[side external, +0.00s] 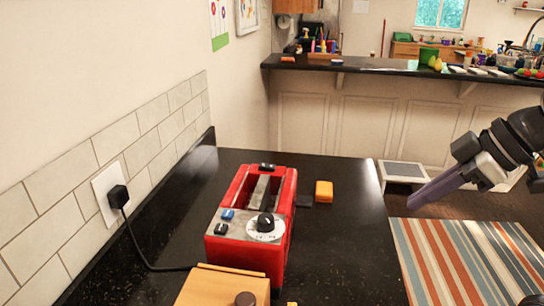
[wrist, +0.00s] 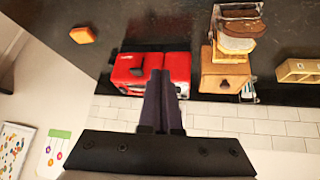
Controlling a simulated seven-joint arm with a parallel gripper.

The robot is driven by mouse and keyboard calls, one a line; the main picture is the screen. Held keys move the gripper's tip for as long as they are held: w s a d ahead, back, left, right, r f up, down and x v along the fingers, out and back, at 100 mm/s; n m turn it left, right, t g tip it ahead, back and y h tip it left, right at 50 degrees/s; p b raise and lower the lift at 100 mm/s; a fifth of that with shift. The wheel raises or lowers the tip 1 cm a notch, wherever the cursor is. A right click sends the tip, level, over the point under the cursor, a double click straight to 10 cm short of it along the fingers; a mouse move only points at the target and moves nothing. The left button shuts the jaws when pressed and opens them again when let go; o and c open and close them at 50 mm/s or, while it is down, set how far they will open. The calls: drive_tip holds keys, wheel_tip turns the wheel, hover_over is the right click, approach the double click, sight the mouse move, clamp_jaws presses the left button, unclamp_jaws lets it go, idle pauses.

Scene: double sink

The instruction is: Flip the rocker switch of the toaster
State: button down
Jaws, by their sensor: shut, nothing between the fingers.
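The red toaster (side external: 281,236) stands on the black counter, with its silver top and slot facing up. Its near end holds a white dial with a black knob (side external: 265,224), a blue switch (side external: 227,214) and a black switch (side external: 221,229). I cannot tell their rocker positions. In the wrist view the toaster (wrist: 180,62) is beyond my fingers, which cover part of it. My gripper (side external: 412,204) is to the right of the toaster, past the counter edge, well apart from it. Its long fingers (wrist: 160,72) are together and empty.
An orange block (side external: 324,189) lies right of the toaster. A black cord runs from the wall plug (side external: 118,196) along the left. The counter's right side (side external: 345,255) is clear.

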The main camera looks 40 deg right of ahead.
drive_tip(key=w+a+r+n+y, duration=0.15)
drive_tip(key=w+r, duration=0.25)
drive_tip(key=w, duration=0.4)
drive_tip(key=w+a+r+n+y, duration=0.1)
drive_tip(key=w+r+n+y, duration=0.2)
drive_tip(key=w, duration=0.6)
drive_tip(key=w+d+f+m, duration=0.1)
drive_tip(key=w+d+f, duration=0.1)
drive_tip(key=w, duration=0.4)
drive_tip(key=w+d+f, duration=0.1)
drive_tip(key=w+d, duration=0.1)
drive_tip(key=w, duration=0.4)
drive_tip(key=shift+f+m+t, duration=0.35)
drive_tip(key=shift+t, duration=0.05)
drive_tip(key=shift+w+f, duration=0.1)
hover_over(272, 167)
drive_tip(key=f, duration=0.6)
drive_tip(key=shift+d, duration=0.2)
wheel_tip(272, 167, down, 3)
drive_tip(key=shift+w+f, duration=0.1)
drive_tip(key=shift+a+f, duration=0.1)
drive_tip(key=shift+f, duration=0.3)
